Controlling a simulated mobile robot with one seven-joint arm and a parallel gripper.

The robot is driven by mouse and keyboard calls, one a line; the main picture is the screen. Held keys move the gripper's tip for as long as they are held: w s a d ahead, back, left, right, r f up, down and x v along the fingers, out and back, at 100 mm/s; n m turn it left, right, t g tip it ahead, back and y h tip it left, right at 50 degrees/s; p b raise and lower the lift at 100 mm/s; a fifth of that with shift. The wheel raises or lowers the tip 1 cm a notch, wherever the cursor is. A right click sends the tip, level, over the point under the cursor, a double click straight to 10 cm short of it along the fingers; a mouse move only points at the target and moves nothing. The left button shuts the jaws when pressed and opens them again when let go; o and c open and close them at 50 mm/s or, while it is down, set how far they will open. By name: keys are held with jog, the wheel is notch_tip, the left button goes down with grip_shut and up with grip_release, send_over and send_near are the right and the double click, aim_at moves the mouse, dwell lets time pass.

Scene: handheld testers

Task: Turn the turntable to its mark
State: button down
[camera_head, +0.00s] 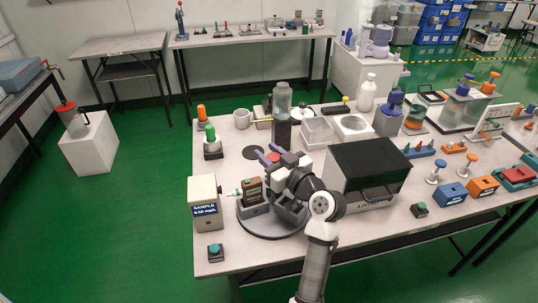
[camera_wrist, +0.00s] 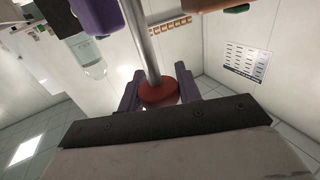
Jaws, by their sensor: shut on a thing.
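The turntable (camera_head: 270,229) is a grey round disc on the table's near left part. A handheld tester (camera_head: 251,188) with a brown face stands on it in a grey holder. My gripper (camera_head: 268,157) is over the turntable's back edge, with purple fingers. In the wrist view my gripper (camera_wrist: 158,90) is shut on a red knob (camera_wrist: 158,96) at the end of a metal rod (camera_wrist: 140,40). I cannot make out the turntable's mark.
A black-topped box (camera_head: 368,170) stands close on the right. A tall dark cylinder (camera_head: 282,130) rises behind my gripper. A teal push button (camera_head: 215,251) sits at the near left corner.

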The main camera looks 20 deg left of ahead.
jog(key=shift+w+d+m+t+h, duration=0.1)
jog(key=shift+m+t+h, duration=0.75)
jog(key=shift+t, duration=0.25)
jog(key=c, duration=1)
grip_release()
jog(key=shift+o, duration=0.2)
jog(key=b+v, duration=0.4)
jog(key=v, duration=1)
